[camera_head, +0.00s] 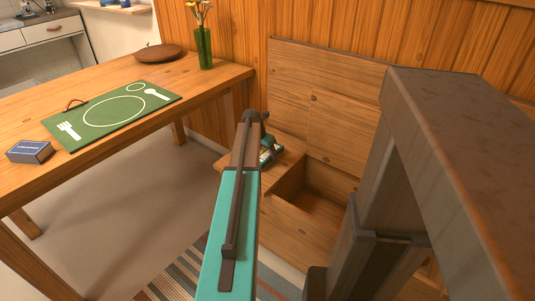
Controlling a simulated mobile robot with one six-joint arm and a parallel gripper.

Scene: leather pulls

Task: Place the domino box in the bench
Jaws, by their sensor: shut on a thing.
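A small dark blue box with pale lettering, which looks like the domino box (29,151), lies on the wooden table at the left, beside the green placemat. The wooden bench (318,232) stands right of the table against the panelled wall. It has an open compartment (311,196) with a bare wooden interior where it shows. My gripper (269,152), with teal and white parts, is at the bench's left side, just left of the opening and well away from the box. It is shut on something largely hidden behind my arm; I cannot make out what.
The table (110,160) holds a green placemat (112,116) with a brown pull, a brown plate (158,52) and a green vase (203,48) of flowers. A striped rug (178,278) lies below. My dark arm parts block much of the right side.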

